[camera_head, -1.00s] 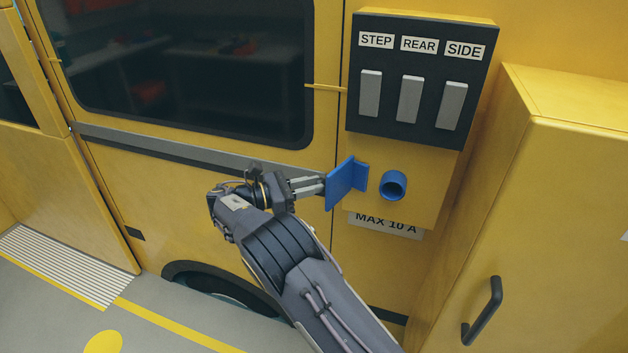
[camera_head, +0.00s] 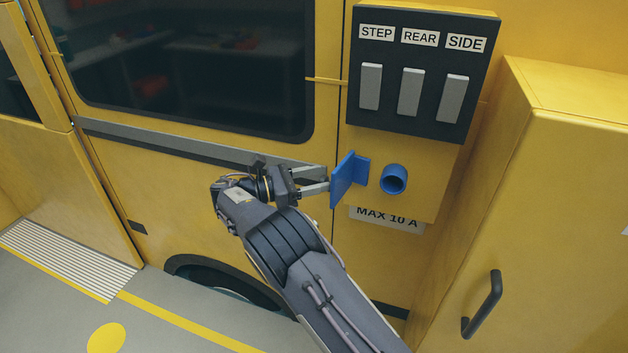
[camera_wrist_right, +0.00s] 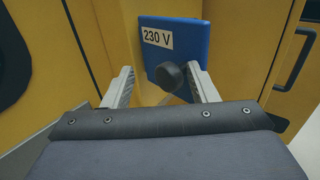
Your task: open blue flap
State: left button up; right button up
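The blue flap (camera_head: 350,178) stands swung out from the yellow panel, to the left of the round blue socket (camera_head: 394,179), which is uncovered. In the right wrist view the flap (camera_wrist_right: 187,42) shows its face with a "230 V" label and a dark round knob (camera_wrist_right: 172,76). My right gripper (camera_head: 322,180) is at the left side of the flap. My left gripper is not in view.
A black switch box (camera_head: 421,127) with STEP, REAR and SIDE levers is above the socket. A "MAX 10 A" label (camera_head: 387,218) is below it. A yellow cabinet (camera_head: 560,180) with a black handle (camera_head: 483,304) stands at the right. Open floor lies at the lower left.

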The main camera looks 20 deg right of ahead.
jog(key=a+b, duration=0.1)
jog(key=a, duration=0.6)
jog(key=shift+s+a+b, duration=0.3)
jog(key=shift+a, duration=0.05)
